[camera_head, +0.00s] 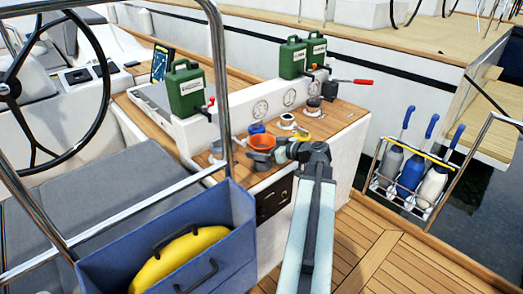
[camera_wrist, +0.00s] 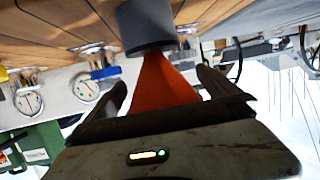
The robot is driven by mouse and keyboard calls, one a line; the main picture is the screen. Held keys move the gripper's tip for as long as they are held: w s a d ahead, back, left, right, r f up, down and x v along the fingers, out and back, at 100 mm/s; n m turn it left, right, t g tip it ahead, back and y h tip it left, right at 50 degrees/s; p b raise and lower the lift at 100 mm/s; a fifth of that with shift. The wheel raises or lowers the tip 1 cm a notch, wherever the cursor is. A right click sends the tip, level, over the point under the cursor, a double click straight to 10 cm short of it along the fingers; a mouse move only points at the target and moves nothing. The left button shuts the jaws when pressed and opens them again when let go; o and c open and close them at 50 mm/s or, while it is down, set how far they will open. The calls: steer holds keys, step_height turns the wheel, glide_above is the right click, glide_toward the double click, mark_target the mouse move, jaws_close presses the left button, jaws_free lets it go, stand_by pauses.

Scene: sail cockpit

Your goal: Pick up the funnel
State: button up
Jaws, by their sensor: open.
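The orange funnel (camera_head: 262,142) is on the wooden-topped console, beside a blue-topped fitting. In the wrist view the funnel (camera_wrist: 160,80) shows as an orange cone between my two fingers, its narrow part toward a grey cylinder (camera_wrist: 146,25). My gripper (camera_head: 284,152) is at the right side of the funnel in the head view. In the wrist view my gripper (camera_wrist: 161,82) is open, with a finger on each side of the cone. I cannot tell whether either finger touches it. The funnel's wide end is partly hidden by the gripper body.
Green canisters (camera_head: 187,90) stand at the back of the console. A red-handled lever (camera_head: 350,81) sticks out to the right. A blue bin with a yellow item (camera_head: 180,258) and a steel rail (camera_head: 221,80) are at left.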

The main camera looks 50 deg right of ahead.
mark_target(256, 138)
steer(key=c, duration=2)
steer(key=shift+r, duration=0.15)
step_height(256, 138, up, 4)
steer(key=p, duration=0.3)
steer(key=shift+f+p, duration=0.25)
steer(key=shift+p, duration=0.1)
steer(key=p+v, duration=0.1)
steer(key=v, duration=0.4)
steer(key=p+v, duration=0.2)
steer(key=v, duration=0.4)
steer(key=p+v, duration=0.1)
steer(key=v, duration=0.4)
steer(key=shift+s+f, duration=0.25)
steer(key=shift+s, duration=0.2)
